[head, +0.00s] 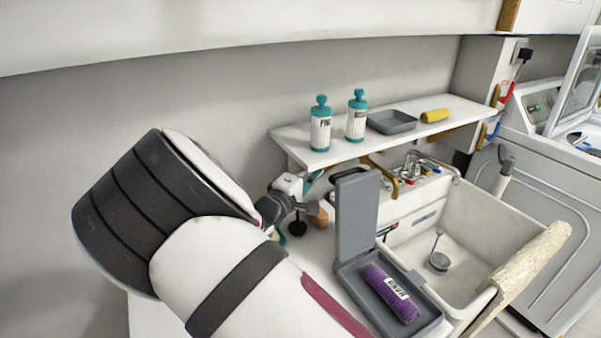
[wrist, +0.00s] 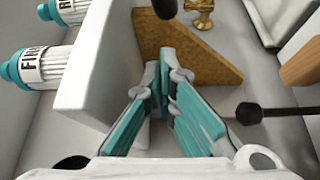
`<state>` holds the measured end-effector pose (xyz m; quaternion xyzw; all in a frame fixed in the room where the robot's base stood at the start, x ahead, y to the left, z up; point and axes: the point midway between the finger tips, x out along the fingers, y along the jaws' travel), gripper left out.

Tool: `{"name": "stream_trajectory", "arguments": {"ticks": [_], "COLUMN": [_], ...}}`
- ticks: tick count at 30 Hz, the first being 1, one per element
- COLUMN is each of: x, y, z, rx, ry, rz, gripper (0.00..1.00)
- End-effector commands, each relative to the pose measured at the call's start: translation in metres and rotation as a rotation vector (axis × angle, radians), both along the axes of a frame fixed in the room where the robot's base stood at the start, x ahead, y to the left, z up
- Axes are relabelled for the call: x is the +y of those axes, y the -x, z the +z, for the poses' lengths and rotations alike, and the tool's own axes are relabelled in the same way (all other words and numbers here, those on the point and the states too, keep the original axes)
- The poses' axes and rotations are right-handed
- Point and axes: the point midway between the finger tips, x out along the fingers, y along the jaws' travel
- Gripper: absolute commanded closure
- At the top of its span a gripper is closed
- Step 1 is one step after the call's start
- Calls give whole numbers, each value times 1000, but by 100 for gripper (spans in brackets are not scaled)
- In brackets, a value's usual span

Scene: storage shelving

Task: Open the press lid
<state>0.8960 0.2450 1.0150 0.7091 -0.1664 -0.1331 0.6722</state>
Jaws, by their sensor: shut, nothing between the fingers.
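A grey hinged case, apparently the press (head: 428,331), lies on the white counter beside the sink. Its flat press lid (head: 356,217) stands upright, raised at the far-left end of the base. A purple ribbed cylinder with a white label (head: 390,293) lies in the base. My gripper (head: 316,178) is under the wall shelf, behind and left of the lid and apart from it. In the wrist view my gripper's teal fingers (wrist: 160,75) meet at the tips with nothing between them, in front of a brown wooden bracket (wrist: 190,55). The lid cannot be made out there.
A white wall shelf (head: 400,131) hangs close above my gripper, holding two teal-capped bottles (head: 320,125), a grey tray (head: 391,121) and a yellow roll (head: 435,115). A black-knobbed rod (wrist: 250,113) is close right of the fingers. The sink (head: 455,225) is right of the case.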

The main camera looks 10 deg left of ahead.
Motion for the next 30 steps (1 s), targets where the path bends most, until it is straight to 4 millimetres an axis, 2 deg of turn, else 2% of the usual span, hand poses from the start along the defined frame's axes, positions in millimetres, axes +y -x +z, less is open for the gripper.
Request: {"name": "stream_trajectory", "arguments": {"ticks": [6, 19, 27, 30], "x": [-14, -16, -28, -28], "y": [14, 16, 33, 33], "z": [1, 1, 11, 10], "rx": [-1, -2, -2, -2], "ry": [0, -2, -1, -2], "rz": [0, -1, -1, 0], "gripper": [100, 100, 100, 100]}}
